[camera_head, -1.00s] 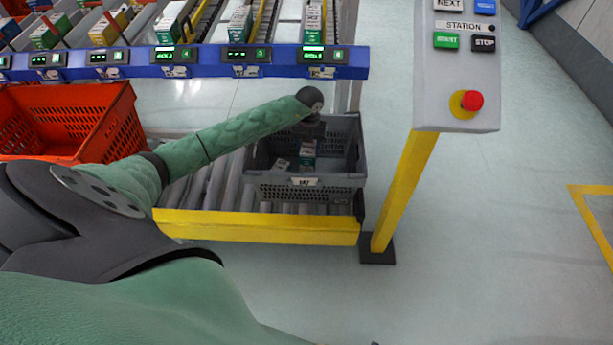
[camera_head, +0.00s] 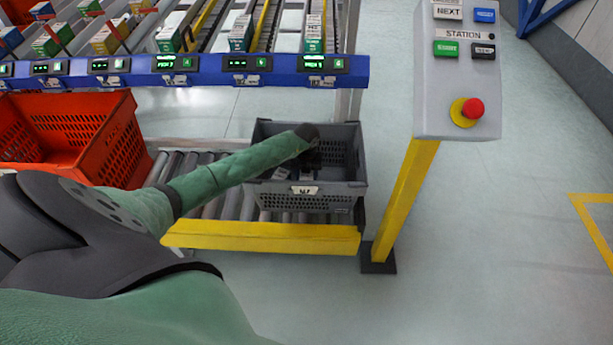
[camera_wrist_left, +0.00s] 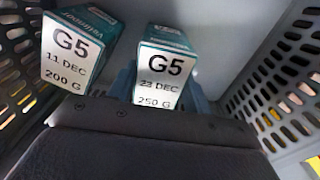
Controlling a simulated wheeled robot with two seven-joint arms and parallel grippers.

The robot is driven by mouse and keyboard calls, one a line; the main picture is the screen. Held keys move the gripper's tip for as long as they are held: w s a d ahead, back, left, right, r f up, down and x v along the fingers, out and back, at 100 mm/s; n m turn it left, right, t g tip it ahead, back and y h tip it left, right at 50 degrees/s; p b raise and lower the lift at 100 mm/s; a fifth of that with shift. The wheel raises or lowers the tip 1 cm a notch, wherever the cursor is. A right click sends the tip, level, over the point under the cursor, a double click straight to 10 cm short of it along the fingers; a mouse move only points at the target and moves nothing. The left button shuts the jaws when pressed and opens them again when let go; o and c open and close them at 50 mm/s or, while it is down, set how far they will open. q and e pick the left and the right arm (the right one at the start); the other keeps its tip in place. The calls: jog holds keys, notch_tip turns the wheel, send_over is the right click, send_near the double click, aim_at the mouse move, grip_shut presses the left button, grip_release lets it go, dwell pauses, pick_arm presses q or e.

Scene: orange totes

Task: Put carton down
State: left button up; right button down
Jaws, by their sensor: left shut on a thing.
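My left gripper (camera_head: 308,160) is down inside the grey tote (camera_head: 305,203). In the left wrist view its bluish fingers stand on both sides of a white and teal carton (camera_wrist_left: 165,68) marked G5, 23 DEC, 250 G, and it is shut on this carton. A second carton (camera_wrist_left: 72,55), marked G5, 11 DEC, 200 G, stands just left of it inside the tote. In the head view the arm and the tote wall hide most of the held carton. I cannot tell whether its bottom touches the tote floor. My right gripper is out of view.
The tote sits on a roller conveyor (camera_head: 213,206) with a yellow front rail (camera_head: 262,237). An orange tote (camera_head: 115,150) is to the left. A blue rack rail (camera_head: 205,73) with displays runs behind. A control post (camera_head: 408,195) stands close on the right.

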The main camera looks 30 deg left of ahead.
pick_arm(q)
jog(key=shift+f, duration=0.35)
jog(key=o, duration=1.1)
jog(key=shift+o, duration=0.2)
jog(key=shift+r, duration=0.5)
notch_tip(320, 180, up, 12)
jog(key=shift+w+f, duration=0.2)
jog(key=shift+w, duration=0.05)
jog(key=shift+a, duration=0.1)
